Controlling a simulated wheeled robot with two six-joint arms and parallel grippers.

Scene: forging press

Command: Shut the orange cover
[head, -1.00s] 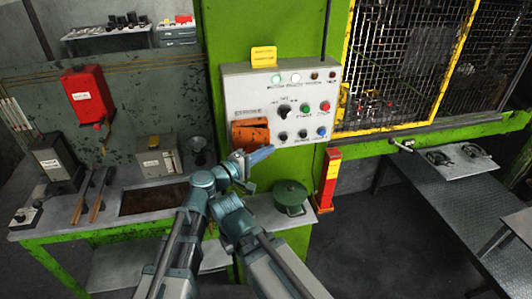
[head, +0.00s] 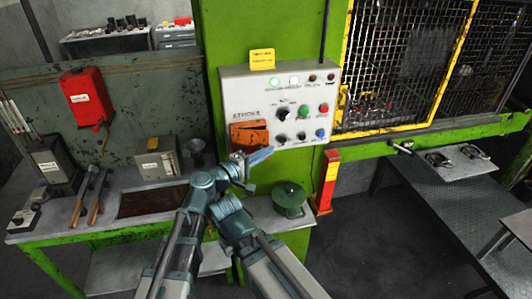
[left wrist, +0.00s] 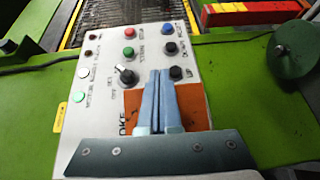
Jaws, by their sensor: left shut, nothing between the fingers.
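The orange cover (head: 247,134) is on the lower left of the grey control panel (head: 236,95), under the STROKE label. In the head view its lower part is partly hidden by my left gripper (head: 267,154). It also shows in the left wrist view (left wrist: 133,104), on both sides of my fingers. My left gripper (left wrist: 160,75) is shut and empty, with its fingertips in front of the cover and pointing across it toward the panel's knobs. I cannot tell whether it touches the cover, or how far the cover stands open. My right gripper is not in view.
Buttons and a black selector knob (head: 283,113) sit beside the cover. A green round object (head: 289,196) stands below the panel, beside a red and yellow post (head: 327,181). A yellow-framed mesh guard (head: 400,70) is at the right.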

